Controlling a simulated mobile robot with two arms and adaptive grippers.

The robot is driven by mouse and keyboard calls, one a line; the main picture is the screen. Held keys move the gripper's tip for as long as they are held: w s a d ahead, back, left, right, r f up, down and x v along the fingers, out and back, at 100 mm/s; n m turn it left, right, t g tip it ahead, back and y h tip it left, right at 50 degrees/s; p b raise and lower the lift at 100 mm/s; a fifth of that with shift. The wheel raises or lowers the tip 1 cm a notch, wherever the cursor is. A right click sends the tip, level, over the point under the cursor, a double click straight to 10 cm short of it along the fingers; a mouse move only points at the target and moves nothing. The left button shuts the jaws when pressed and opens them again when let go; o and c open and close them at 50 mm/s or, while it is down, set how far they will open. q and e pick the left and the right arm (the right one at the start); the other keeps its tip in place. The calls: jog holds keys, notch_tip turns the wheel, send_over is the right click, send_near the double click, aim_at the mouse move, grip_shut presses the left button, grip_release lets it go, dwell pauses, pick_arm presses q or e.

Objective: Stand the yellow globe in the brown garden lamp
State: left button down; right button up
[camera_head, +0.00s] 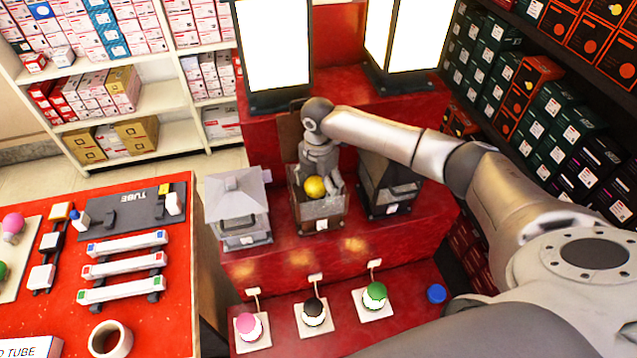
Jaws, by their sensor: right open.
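The brown garden lamp (321,223) stands in the middle of the red step, between a grey lamp and a black lamp. Its brown top (288,136) appears swung up behind it. The yellow globe (315,187) is in the opening of the brown lamp and shows above its front wall; its lower part is hidden, so I cannot tell what it rests on. My right gripper (318,182) reaches down from above into the lamp, its fingers open around or just beside the globe. My left gripper is not in view.
The grey lamp (238,208) stands close at left, the black lamp (388,187) close at right. Tall lit lamps (275,45) stand behind. On the lower step are pink, black and green-capped globes (375,295) and a blue cap (436,293). A red table (180,315) is at left.

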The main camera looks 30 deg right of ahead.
jog(key=shift+w+r, duration=0.1)
jog(key=shift+r, duration=0.15)
notch_tip(320, 180, up, 12)
jog(key=shift+f, duration=0.2)
jog(key=shift+f, duration=0.1)
